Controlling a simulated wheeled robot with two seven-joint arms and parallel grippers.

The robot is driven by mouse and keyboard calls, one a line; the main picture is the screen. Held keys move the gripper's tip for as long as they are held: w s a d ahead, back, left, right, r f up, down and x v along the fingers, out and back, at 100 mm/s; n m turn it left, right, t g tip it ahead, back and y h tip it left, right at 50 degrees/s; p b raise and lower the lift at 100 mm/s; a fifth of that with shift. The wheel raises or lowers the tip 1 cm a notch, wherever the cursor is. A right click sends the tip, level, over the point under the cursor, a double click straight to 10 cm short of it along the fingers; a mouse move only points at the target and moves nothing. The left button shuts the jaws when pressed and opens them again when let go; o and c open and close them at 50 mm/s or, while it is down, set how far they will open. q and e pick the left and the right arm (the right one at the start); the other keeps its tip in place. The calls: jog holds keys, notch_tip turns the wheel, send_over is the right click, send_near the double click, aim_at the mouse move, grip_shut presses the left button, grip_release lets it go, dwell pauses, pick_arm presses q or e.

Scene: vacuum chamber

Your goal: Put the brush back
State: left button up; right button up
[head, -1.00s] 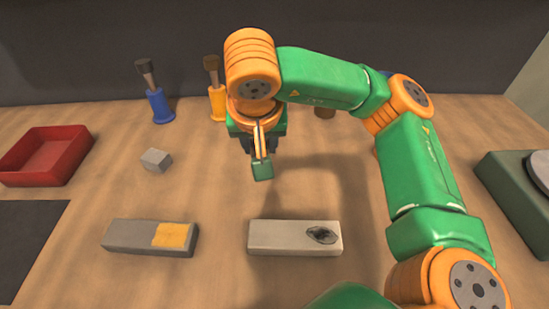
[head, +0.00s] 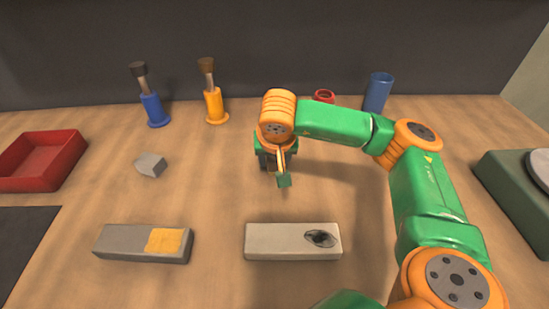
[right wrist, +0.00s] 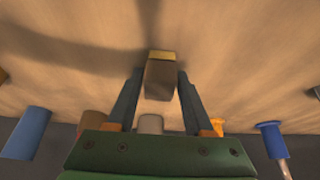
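My right gripper (head: 279,165) hangs over the middle of the table, beyond the pale block. In the right wrist view its two fingers (right wrist: 160,85) close on a dark brown piece with a yellow end (right wrist: 160,78), which seems to be the brush. Two other brushes stand upright, in a blue holder (head: 154,110) and a yellow holder (head: 214,106). My left gripper is not in view.
A blue cup (head: 379,92) stands at the back right. A red tray (head: 68,165) and a small grey cube (head: 150,165) are at left. A yellow-patched grey block (head: 118,241) and a dark-stained pale block (head: 272,240) lie in front. A green device (head: 510,195) is at right.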

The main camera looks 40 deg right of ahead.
jog(key=shift+o, duration=0.9)
jog(key=shift+r, duration=0.1)
jog(key=shift+r, duration=0.3)
jog(key=p+v, duration=0.1)
jog(key=v, duration=1)
jog(key=shift+s+r+p, duration=0.25)
jog(key=shift+p, duration=0.15)
jog(key=shift+a, duration=0.15)
